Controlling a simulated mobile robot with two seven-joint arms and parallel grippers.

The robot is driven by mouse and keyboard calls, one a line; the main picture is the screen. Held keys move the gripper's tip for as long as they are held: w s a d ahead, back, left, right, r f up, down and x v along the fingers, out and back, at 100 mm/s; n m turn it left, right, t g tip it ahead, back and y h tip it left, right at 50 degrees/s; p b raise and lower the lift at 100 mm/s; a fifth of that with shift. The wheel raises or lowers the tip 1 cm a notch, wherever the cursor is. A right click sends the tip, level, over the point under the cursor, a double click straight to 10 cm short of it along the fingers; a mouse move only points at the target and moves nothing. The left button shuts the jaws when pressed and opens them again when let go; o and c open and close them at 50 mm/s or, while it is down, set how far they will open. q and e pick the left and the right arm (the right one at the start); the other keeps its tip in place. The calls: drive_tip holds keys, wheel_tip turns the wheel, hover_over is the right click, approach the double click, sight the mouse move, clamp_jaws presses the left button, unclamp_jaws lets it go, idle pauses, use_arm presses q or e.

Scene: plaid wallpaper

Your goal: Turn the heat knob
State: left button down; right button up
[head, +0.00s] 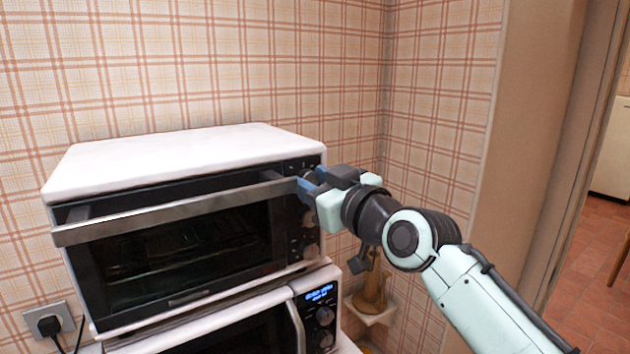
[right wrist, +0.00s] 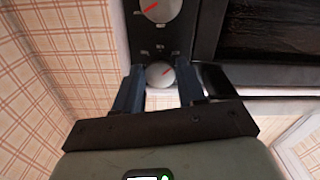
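The toaster oven (head: 190,220) has a white top, a dark glass door and a column of knobs on its right front panel. My right gripper (head: 306,186) is at the upper part of that panel. Another silver knob (right wrist: 161,8) is further along the panel. The labels are too small to read. My left gripper is not in view.
The oven's door handle (head: 170,215) sticks out close to the right gripper. A microwave (head: 240,325) with a lit display is under the oven. A brown object (head: 372,290) stands right of it by the wall corner. A doorway opens at the far right.

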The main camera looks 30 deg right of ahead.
drive_tip(key=c, duration=0.5)
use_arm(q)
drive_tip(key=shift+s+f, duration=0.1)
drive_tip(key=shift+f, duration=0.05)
use_arm(e)
drive_tip(key=shift+n, duration=0.3)
drive_tip(key=n+b, duration=0.1)
drive_tip(key=n, duration=0.2)
drive_tip(key=shift+n, duration=0.3)
drive_tip(key=n+b, duration=0.1)
drive_tip(key=n, duration=0.3)
drive_tip(key=shift+a+n, duration=0.1)
drive_tip(key=shift+n, duration=0.2)
drive_tip(key=n, duration=0.4)
drive_tip(key=shift+n, duration=0.3)
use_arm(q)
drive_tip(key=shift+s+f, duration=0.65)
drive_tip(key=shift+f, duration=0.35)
use_arm(e)
drive_tip(key=shift+n, duration=2.1)
